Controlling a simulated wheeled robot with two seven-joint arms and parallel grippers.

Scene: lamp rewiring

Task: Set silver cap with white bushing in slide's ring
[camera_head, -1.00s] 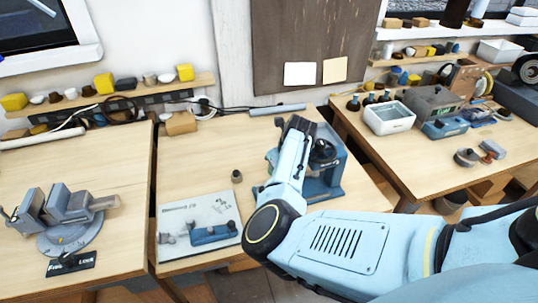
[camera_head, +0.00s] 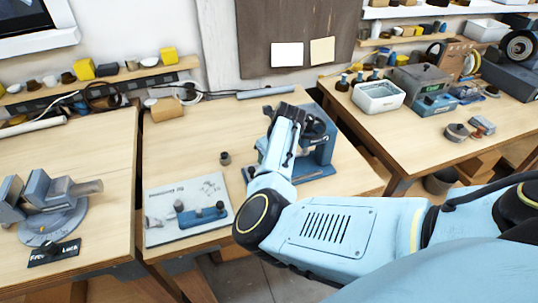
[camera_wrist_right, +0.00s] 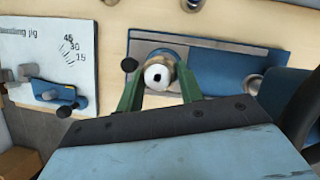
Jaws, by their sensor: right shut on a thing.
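My right gripper (camera_wrist_right: 158,82) is shut on the silver cap with a white bushing (camera_wrist_right: 156,75), which sits between its green fingers. The white bushing shows a dark hole and faces the wrist camera. The cap is over or close to the blue fixture's plate (camera_wrist_right: 220,62); I cannot tell whether it touches it. A round ring (camera_wrist_right: 253,85) shows on the blue part, right of the cap, and appears empty. In the head view the blue fixture (camera_head: 318,172) stands behind my right arm, which hides the fingers and cap. My left gripper is not in view.
The bending jig board (camera_head: 160,230) lies at the table's front left. A small dark cup (camera_head: 225,158) stands between it and the blue fixture. A grey vise (camera_head: 50,205) is on the left table. The middle table's back area is mostly clear.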

